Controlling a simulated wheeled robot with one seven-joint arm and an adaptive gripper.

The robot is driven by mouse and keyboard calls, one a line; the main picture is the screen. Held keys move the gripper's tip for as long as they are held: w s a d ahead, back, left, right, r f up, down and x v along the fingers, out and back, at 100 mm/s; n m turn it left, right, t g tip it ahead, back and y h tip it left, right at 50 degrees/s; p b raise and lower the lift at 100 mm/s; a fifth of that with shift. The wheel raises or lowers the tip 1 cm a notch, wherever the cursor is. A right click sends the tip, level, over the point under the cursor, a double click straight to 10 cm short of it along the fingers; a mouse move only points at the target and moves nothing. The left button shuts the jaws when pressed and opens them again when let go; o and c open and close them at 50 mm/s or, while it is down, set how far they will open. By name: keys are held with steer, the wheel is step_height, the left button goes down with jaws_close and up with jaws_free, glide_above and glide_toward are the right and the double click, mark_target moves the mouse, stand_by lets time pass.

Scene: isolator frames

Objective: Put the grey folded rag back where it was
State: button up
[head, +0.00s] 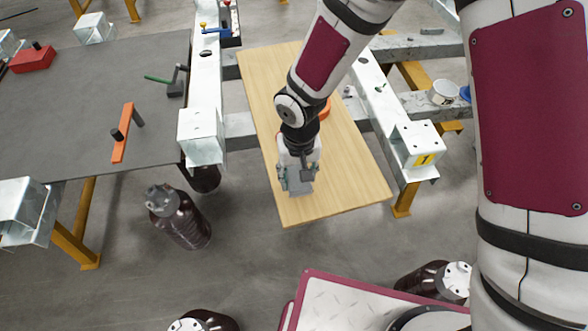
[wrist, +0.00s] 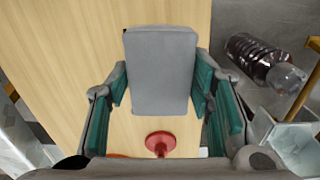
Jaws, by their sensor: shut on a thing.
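The grey folded rag (wrist: 161,70) is a thick grey block between the teal-padded fingers of my gripper (wrist: 160,88) in the wrist view. In the head view my gripper (head: 297,182) points down over the near end of the wooden board (head: 345,170), shut on the rag (head: 301,188), which is mostly hidden by the fingers. I cannot tell whether the rag touches the board or hangs just above it.
A red round-topped object (wrist: 160,141) stands on the board close to the rag. An orange item (head: 325,110) is partly hidden behind my arm. Metal beams (head: 200,110) flank the board. The board's near right corner is clear.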

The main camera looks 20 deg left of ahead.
mark_target(294, 171)
steer(key=w+a, duration=0.1)
steer(key=w, duration=0.2)
steer(key=shift+a+f, duration=0.2)
steer(key=shift+a, duration=0.15)
steer(key=shift+f, duration=1.75)
steer(key=o, duration=1)
steer(key=shift+o, duration=0.2)
steer(key=shift+r, duration=0.15)
step_height(294, 171, up, 12)
steer(key=shift+f, duration=0.1)
